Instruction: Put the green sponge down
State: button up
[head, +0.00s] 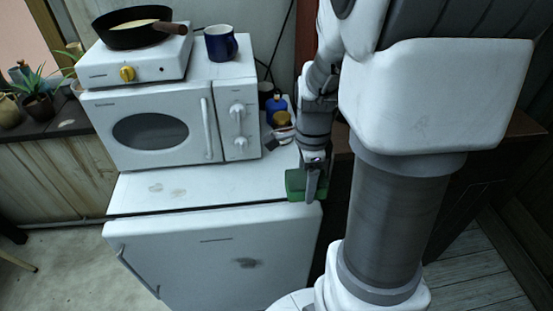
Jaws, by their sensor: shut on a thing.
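The green sponge (295,184) is at the right front corner of the white fridge top (230,188). My gripper (312,184) points down and is shut on the sponge, with one dark finger in front of it. The finger and wrist hide part of the sponge. I cannot tell whether the sponge touches the fridge top or hangs slightly above it.
A white microwave (150,130) stands on the fridge top behind. On it are a hot plate (125,68) with a black pan (128,33), and a blue mug (221,43). A blue bottle (278,103) and small items stand right of the microwave. The fridge top's front strip is clear.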

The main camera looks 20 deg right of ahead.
jog(key=w+f, duration=0.2)
jog(key=w, duration=0.1)
jog(key=w+f, duration=0.2)
jog(key=w, duration=0.2)
jog(key=w+d+f+b, duration=0.1)
jog(key=w+f, duration=0.1)
jog(key=w, duration=0.1)
jog(key=shift+w+f, duration=0.3)
jog(key=shift+f, duration=0.05)
jog(key=shift+f+b, duration=0.4)
jog(key=shift+f, duration=1.45)
jog(key=shift+f, duration=0.2)
jog(key=o, duration=1.2)
jog(key=shift+r, duration=0.1)
